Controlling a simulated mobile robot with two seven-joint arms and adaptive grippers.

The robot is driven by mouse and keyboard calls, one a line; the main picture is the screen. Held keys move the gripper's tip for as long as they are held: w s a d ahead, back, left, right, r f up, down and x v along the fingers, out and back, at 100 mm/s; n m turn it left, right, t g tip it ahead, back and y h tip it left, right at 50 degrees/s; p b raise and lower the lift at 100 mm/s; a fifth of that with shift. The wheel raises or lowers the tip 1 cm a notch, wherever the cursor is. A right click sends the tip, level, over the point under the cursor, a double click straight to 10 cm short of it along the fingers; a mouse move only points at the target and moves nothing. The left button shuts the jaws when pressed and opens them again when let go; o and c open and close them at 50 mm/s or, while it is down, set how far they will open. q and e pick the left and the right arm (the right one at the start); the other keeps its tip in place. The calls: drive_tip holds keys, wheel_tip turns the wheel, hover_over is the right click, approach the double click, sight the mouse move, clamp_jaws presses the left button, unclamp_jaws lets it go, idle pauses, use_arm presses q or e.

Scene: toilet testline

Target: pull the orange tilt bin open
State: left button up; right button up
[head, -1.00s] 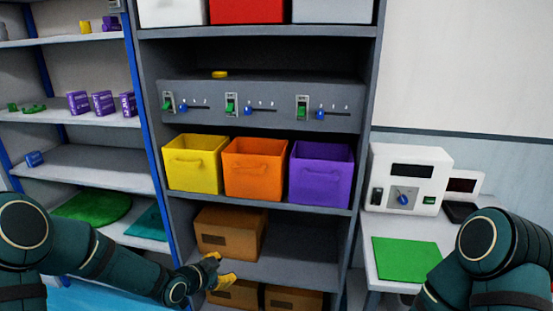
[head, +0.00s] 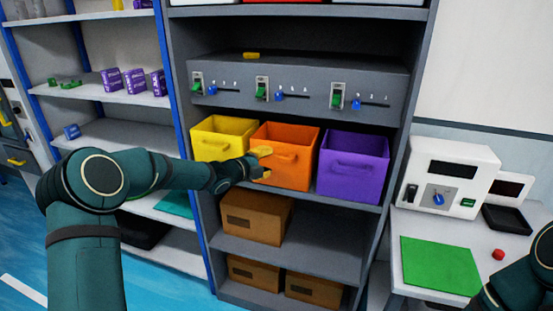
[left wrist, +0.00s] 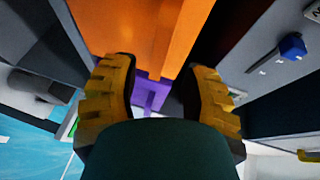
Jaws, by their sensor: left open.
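The orange tilt bin (head: 295,172) stands on the middle shelf between the yellow and purple bins, upright, with a handle on its front. My left gripper (head: 264,163) is at the left part of the bin's front, close to the handle. Its yellow fingers are apart. In the left wrist view, the orange bin (left wrist: 150,35) fills the top middle, ahead of the open left fingers (left wrist: 160,90), and nothing is gripped. I cannot tell whether a finger touches the bin. My right gripper is out of view; only part of the right arm shows.
The yellow bin (head: 212,148) and purple bin (head: 352,178) flank the orange one closely. A switch panel (head: 300,85) is above, brown boxes (head: 257,217) below. A white table with a green mat (head: 438,265) and a device (head: 450,177) stands at right.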

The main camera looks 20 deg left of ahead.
sight(274, 159)
use_arm(q)
drive_tip(key=shift+x, duration=2.6)
clamp_jaws()
